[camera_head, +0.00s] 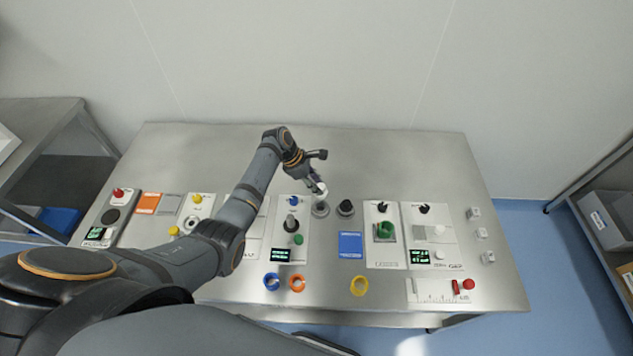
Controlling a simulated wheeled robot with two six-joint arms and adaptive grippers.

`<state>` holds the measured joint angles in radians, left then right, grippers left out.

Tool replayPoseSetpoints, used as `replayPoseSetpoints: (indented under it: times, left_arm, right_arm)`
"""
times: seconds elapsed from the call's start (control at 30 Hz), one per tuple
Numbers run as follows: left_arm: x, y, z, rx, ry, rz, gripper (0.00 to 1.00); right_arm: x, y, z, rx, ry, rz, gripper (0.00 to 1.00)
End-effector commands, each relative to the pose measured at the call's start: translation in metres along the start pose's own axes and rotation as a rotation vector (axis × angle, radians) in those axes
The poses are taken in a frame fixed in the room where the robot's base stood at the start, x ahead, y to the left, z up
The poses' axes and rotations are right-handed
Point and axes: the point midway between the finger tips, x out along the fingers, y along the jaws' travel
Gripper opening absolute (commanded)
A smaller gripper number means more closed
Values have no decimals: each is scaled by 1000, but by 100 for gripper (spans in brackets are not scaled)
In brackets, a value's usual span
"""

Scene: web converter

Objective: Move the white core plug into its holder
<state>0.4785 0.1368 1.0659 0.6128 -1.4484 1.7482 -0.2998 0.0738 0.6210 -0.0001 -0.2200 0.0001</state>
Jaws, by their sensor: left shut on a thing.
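My left gripper (316,186) reaches in over the middle of the steel table and is shut on the white core plug (321,189). Only a small part of the white plug shows at the fingertips. A round grey holder (320,209) stands on the table just below the plug in the picture. Whether the plug touches the holder or is above it, I cannot tell. My right gripper is not in view.
A dark-topped post (346,208) stands close to the right of the holder. Control panels (383,236) with knobs and buttons line the table. The back of the steel table (390,160) is clear.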

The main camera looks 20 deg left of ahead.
Motion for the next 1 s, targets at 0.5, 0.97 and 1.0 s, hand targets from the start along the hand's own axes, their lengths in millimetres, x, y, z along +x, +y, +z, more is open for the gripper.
replayPoseSetpoints:
  times: [0.5,0.97,1.0]
  left_arm:
    - [42,0,-23,-1,0,-1,0]
    - [42,-1,-23,-1,0,-1,0]
    - [42,0,-23,-1,0,-1,0]
  right_arm:
    - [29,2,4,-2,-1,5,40]
    - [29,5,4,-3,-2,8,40]
    - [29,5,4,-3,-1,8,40]
